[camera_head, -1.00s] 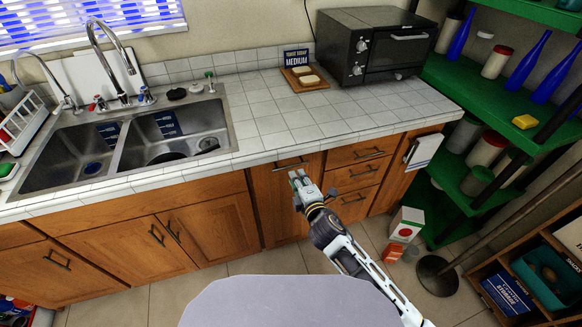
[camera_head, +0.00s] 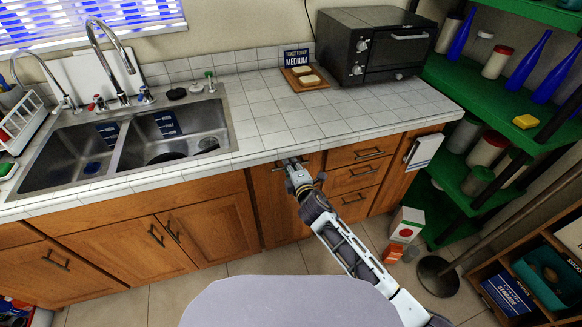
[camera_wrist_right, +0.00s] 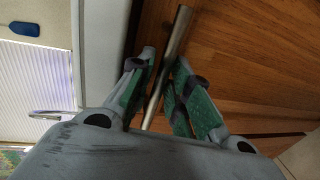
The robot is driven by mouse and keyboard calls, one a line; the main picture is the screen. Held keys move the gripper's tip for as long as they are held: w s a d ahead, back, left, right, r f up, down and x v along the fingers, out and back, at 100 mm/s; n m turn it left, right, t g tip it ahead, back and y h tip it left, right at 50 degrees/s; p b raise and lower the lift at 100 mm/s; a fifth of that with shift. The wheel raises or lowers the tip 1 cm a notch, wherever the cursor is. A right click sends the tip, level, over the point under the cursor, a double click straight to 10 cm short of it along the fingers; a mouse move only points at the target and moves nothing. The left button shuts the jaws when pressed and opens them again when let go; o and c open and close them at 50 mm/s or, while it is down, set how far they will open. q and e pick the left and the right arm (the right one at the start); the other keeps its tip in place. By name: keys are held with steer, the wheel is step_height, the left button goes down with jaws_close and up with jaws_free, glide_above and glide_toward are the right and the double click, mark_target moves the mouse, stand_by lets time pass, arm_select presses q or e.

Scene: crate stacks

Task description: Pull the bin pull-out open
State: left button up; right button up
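The bin pull-out is the narrow wooden front (camera_head: 272,212) under the counter, between the sink cabinet and the drawers. It looks shut. My right gripper (camera_head: 291,165) is at its top, at the bar handle, and hides much of the handle in the head view. In the right wrist view, the metal handle bar (camera_wrist_right: 180,30) runs between the two green-padded fingers of my right gripper (camera_wrist_right: 166,62). The fingers are apart, one on each side of the bar; I cannot tell whether either touches it. My left gripper is not in view.
The tiled counter (camera_head: 250,125) overhangs just above the handle. Drawers (camera_head: 355,175) stand to the right. A carton (camera_head: 405,225) and a round stand base (camera_head: 438,277) are on the floor at the right. Some tiled floor in front of the pull-out is clear.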

jaws_close()
